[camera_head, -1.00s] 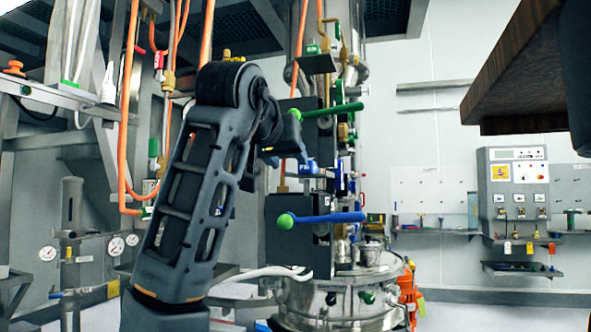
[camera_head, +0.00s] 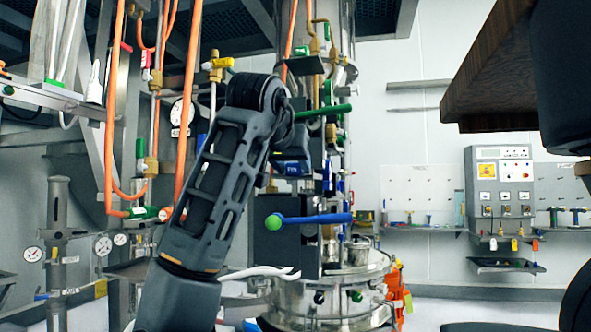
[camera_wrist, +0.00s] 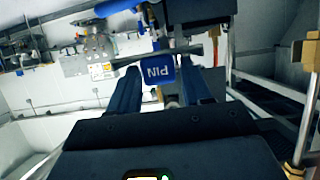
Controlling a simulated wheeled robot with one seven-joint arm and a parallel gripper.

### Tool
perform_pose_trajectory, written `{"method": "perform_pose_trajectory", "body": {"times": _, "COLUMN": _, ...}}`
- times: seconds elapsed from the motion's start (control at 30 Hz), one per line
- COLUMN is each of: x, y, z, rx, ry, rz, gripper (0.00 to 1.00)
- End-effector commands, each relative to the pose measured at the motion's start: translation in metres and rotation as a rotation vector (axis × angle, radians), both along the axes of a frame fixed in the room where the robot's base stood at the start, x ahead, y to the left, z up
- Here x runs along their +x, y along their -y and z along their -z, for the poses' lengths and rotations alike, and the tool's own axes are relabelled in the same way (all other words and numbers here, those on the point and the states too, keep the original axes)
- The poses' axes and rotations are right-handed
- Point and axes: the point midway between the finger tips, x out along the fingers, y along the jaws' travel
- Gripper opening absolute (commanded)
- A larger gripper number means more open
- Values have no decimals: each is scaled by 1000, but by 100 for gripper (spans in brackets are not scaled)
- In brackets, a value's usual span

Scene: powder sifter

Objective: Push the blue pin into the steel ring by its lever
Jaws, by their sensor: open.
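A blue tag marked PIN (camera_wrist: 157,70) shows in the wrist view, between and just beyond the fingers of my gripper (camera_wrist: 160,84). The fingers are apart, one on each side of the tag, with no visible grip on it. I cannot pick out the steel ring with certainty.
A green lever (camera_head: 325,111) sticks out above the tag. Orange hoses (camera_head: 189,110) hang to the left of my arm. A steel vessel (camera_head: 330,285) stands below. A wooden board edge (camera_head: 490,85) is at upper right. The wall panel (camera_head: 502,190) is farther back.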

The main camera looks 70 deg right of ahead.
Motion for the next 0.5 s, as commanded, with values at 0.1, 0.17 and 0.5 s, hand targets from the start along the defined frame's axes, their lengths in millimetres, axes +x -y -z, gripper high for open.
{"method": "perform_pose_trajectory", "body": {"times": 0.1, "x": 0, "y": 2, "z": 1, "rx": 0, "ry": 0, "rz": 0, "gripper": 49}}
{"method": "perform_pose_trajectory", "body": {"times": 0.17, "x": 0, "y": 2, "z": 1, "rx": 0, "ry": 0, "rz": 0, "gripper": 49}}
{"method": "perform_pose_trajectory", "body": {"times": 0.5, "x": 0, "y": 2, "z": 1, "rx": 0, "ry": 0, "rz": 0, "gripper": 24}}
